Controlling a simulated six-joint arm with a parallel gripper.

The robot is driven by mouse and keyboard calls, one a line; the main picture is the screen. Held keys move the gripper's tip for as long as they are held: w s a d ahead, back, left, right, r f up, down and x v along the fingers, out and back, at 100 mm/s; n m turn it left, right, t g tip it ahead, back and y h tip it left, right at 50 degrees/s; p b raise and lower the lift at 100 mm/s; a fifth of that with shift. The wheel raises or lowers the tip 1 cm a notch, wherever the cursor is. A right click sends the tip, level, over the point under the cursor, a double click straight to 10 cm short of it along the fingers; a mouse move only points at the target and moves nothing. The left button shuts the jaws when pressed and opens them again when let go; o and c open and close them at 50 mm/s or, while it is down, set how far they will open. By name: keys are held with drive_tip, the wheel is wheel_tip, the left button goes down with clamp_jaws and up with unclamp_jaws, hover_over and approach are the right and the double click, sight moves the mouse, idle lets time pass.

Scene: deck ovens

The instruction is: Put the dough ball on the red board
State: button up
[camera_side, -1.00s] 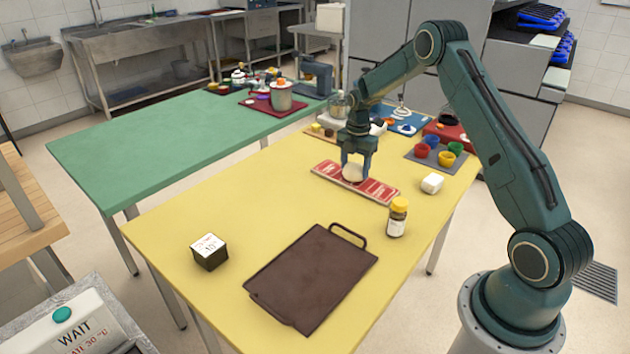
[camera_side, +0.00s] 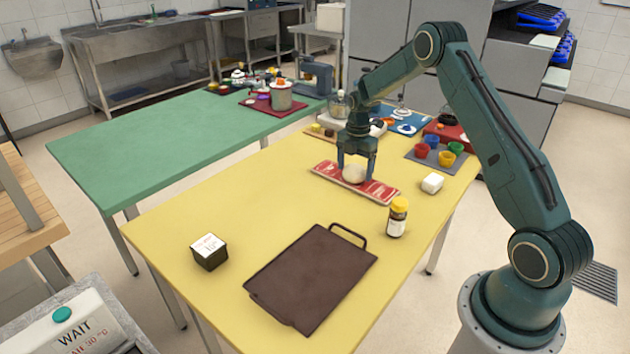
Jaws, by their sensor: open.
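The dough ball (camera_side: 354,174) is a pale, round lump resting on the red board (camera_side: 382,191), near the board's middle. The board is a flat red strip with white markings, lying on the yellow table. My gripper (camera_side: 356,178) is right over the dough ball, with its fingers pointing down on either side of it. The fingers are open and spread apart around the ball.
A brown tray (camera_side: 312,278) with a handle lies in front. A dark labelled cube (camera_side: 209,252) is at left. The table's left middle is clear.

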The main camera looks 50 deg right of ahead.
sight(355, 167)
wheel_tip(355, 167, up, 12)
idle(0.6)
idle(0.5)
drive_tip(key=s+a+r+m+t, duration=0.3)
drive_tip(key=s+a+r+m, duration=0.65)
drive_tip(key=a+r, duration=0.6)
drive_tip(key=s+a+m+t, duration=0.1)
drive_tip(key=s+a+m, duration=0.3)
drive_tip(key=s, duration=0.6)
drive_tip(key=s+a+m+t, duration=0.1)
drive_tip(key=s+a+m, duration=0.3)
drive_tip(key=s, duration=0.7)
drive_tip(key=shift+a+f+t, duration=0.3)
drive_tip(key=shift+a+f, duration=0.15)
drive_tip(key=shift+a, duration=0.8)
